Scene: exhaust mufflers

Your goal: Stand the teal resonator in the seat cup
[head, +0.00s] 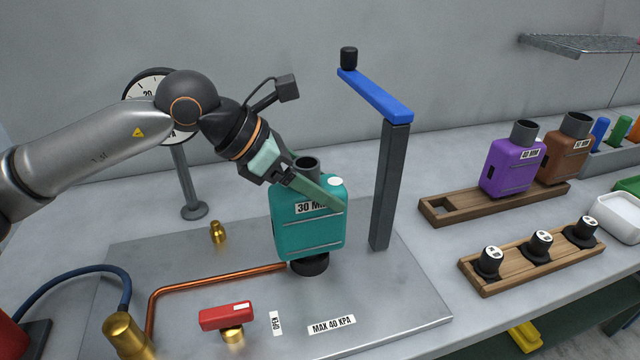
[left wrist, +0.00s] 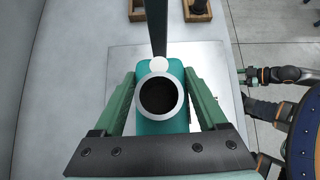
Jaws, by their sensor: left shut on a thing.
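The teal resonator (head: 308,231) is upright, with a dark open neck on top, a white cap and a label reading "30 M…", partly covered by a finger. My left gripper (head: 318,190) is shut on its upper part, and the left wrist view shows a green finger on each side of the neck (left wrist: 160,97). The black seat cup (head: 310,266) shows directly under the resonator. The cup's mouth is hidden, so I cannot tell whether the base is inside it or just above. Part of my right arm (left wrist: 285,75) shows at the right of the wrist view; its jaws are too small to read.
A dark post (head: 391,190) with a blue swing arm (head: 375,95) stands close right of the resonator. A copper pipe (head: 210,284), red-handled valve (head: 226,316) and gauge (head: 148,88) are to the left. Purple (head: 512,165) and brown (head: 565,155) canisters stand in a wooden rack.

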